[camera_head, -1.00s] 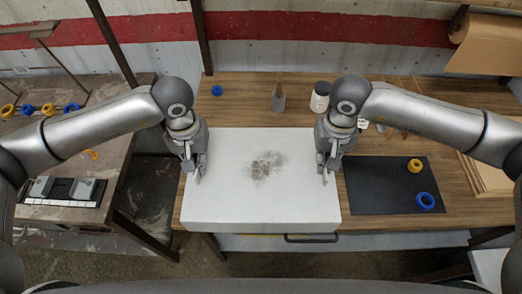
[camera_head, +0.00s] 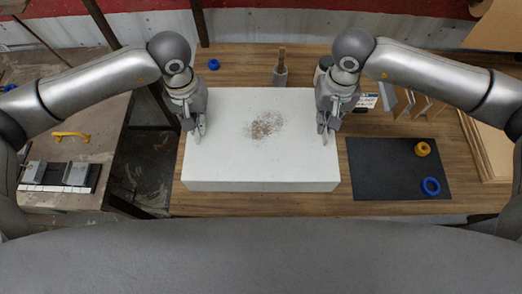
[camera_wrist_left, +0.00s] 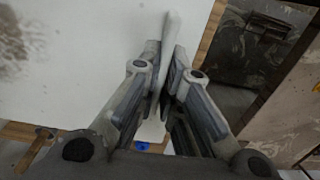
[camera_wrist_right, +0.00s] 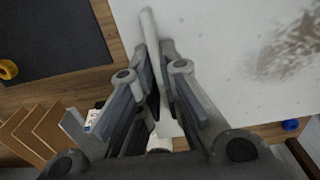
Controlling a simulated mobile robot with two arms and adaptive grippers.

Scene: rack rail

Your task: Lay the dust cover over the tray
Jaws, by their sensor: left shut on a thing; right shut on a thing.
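The dust cover (camera_head: 225,165) is a white, box-like cover with a brown speckled stain on top. It sits at the middle of the wooden workbench. My left gripper (camera_head: 199,135) is shut on its left edge; the left wrist view shows the pale edge between the fingers (camera_wrist_left: 165,90). My right gripper (camera_head: 325,135) is shut on its right edge, and the right wrist view shows the same there (camera_wrist_right: 158,85). The tray is not visible; I cannot tell whether it is under the cover.
A black mat (camera_head: 385,165) with a yellow ring (camera_head: 422,149) and a blue ring (camera_head: 431,186) lies right of the cover. A grey cup with a brush (camera_head: 280,72) and a blue ring (camera_head: 214,64) stand behind. A side table (camera_head: 85,150) is at the left, across a gap.

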